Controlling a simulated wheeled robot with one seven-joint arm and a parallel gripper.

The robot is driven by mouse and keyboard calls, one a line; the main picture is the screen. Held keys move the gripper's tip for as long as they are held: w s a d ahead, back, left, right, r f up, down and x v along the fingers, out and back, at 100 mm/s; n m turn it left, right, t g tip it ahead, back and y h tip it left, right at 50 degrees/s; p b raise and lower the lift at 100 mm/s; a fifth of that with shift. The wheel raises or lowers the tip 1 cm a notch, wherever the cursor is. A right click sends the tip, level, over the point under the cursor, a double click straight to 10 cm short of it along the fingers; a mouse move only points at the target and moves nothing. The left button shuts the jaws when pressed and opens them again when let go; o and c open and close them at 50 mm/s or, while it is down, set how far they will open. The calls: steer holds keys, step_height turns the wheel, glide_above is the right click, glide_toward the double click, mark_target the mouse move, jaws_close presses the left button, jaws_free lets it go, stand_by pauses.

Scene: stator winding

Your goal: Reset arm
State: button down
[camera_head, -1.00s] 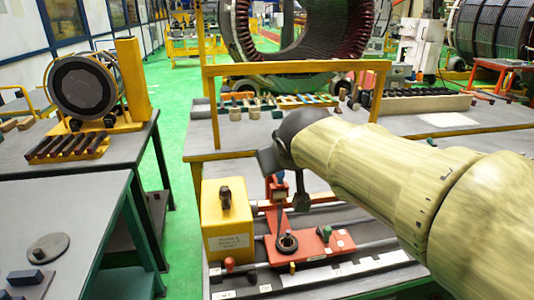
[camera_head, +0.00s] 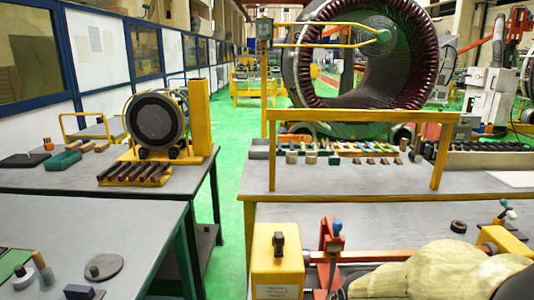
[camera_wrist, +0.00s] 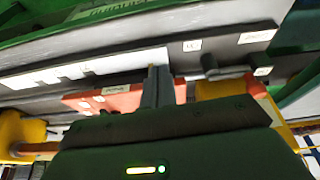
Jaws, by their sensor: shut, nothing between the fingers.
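My arm, in its pale yellow cover, shows at the lower right of the head view. My gripper is not clearly seen there; it lies low, at or below the frame's bottom edge. In the wrist view my gripper (camera_wrist: 157,88) points at the bench fixture with its dark fingers together and nothing between them. Behind the fingers is a red-orange plate (camera_wrist: 112,99) on the fixture. I cannot tell the exact gap between fingers and plate.
A yellow box (camera_head: 277,265) and a red clamp post (camera_head: 330,250) stand close left of my arm. A yellow frame (camera_head: 365,116) crosses the bench behind. A black ring (camera_head: 458,225) lies on the bench. The grey bench top (camera_head: 390,212) is mostly clear beyond the fixture.

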steer(key=s+f, duration=0.2)
steer(key=shift+s+f+g, duration=0.15)
steer(key=shift+f+g, duration=0.15)
steer(key=shift+g, duration=0.1)
steer(key=w+p+v, duration=0.2)
steer(key=p+v, duration=0.9)
steer(key=p, duration=0.1)
steer(key=shift+r, duration=0.6)
